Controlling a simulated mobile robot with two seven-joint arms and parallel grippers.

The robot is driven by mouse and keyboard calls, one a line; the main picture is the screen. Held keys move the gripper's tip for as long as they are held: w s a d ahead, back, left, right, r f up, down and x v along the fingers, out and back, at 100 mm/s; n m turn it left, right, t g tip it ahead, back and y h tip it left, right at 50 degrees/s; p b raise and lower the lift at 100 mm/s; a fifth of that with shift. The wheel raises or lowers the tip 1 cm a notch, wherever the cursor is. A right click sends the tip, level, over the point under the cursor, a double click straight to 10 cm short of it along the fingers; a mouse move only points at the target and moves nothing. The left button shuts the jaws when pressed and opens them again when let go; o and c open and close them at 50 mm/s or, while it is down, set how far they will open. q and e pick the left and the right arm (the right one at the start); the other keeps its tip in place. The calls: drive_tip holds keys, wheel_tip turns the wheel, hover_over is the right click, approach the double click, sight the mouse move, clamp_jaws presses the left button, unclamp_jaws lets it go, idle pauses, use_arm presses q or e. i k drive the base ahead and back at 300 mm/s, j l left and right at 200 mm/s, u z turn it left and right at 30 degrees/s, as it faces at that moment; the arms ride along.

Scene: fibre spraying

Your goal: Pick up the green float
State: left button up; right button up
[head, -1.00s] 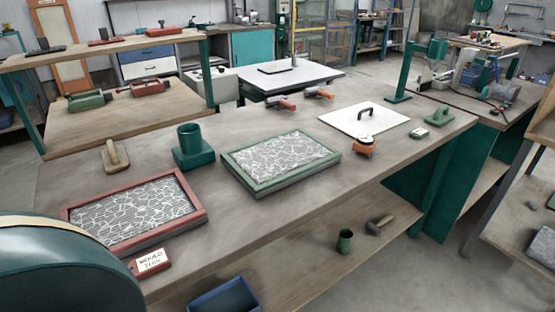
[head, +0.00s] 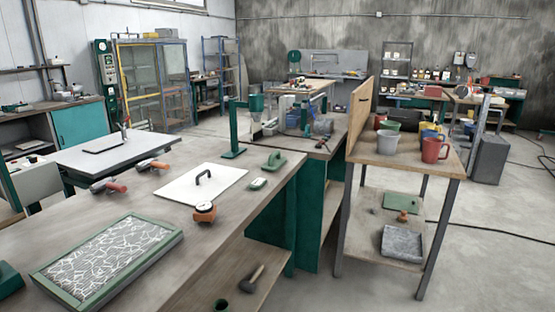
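A green float (head: 273,161) with a raised handle lies at the far right end of the long wooden bench (head: 225,222), near its edge. Neither of my grippers shows in the head view.
The side table (head: 395,155) carries several cups. Grey floor (head: 480,270) is open at right.

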sight(275, 161)
drive_tip(key=i+l, duration=0.25)
drive_tip(key=i, duration=0.15)
drive_tip(key=i+l, duration=0.2)
drive_tip(key=i, duration=0.25)
drive_tip(key=i+l, duration=0.25)
drive_tip(key=i, duration=0.15)
